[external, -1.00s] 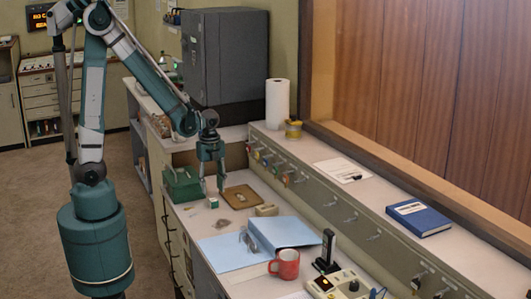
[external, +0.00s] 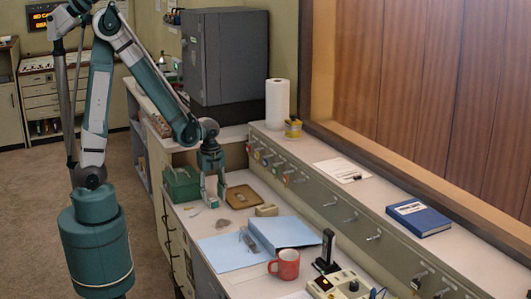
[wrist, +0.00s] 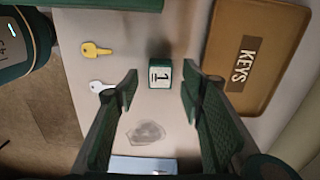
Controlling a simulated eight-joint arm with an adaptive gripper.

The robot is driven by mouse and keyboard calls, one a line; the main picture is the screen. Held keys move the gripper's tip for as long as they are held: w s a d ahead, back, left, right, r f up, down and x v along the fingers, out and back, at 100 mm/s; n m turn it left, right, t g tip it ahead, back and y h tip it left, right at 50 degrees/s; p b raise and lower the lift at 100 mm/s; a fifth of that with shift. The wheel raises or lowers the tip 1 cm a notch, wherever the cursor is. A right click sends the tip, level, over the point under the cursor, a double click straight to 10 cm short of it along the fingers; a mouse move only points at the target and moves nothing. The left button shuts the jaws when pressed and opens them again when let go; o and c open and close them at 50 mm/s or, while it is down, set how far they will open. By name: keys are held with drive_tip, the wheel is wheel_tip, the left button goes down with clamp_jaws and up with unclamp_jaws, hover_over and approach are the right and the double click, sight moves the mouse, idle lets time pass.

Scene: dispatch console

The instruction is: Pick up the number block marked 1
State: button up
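The number block marked 1 (wrist: 160,74) is a small white cube with green sides, its face with a black 1 turned to the wrist camera. It rests on the white desk. My gripper (wrist: 158,90) is open, with its two green fingers to the left and right of the block in the wrist view and gaps on both sides. In the external view my gripper (external: 213,198) points straight down close over the desk, and the block (external: 212,203) shows small between the fingertips. I cannot tell the exact height of the fingertips.
A brown tray labelled KEYS (wrist: 262,45) lies to the right. A yellow key (wrist: 95,49) and a pale key (wrist: 101,87) lie to the left. A green box (external: 182,184) stands beside my gripper. A red mug (external: 285,264) is farther off.

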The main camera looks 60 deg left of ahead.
drive_tip(key=shift+f+b, duration=0.35)
drive_tip(key=shift+f, duration=1.05)
drive_tip(key=c, duration=0.9)
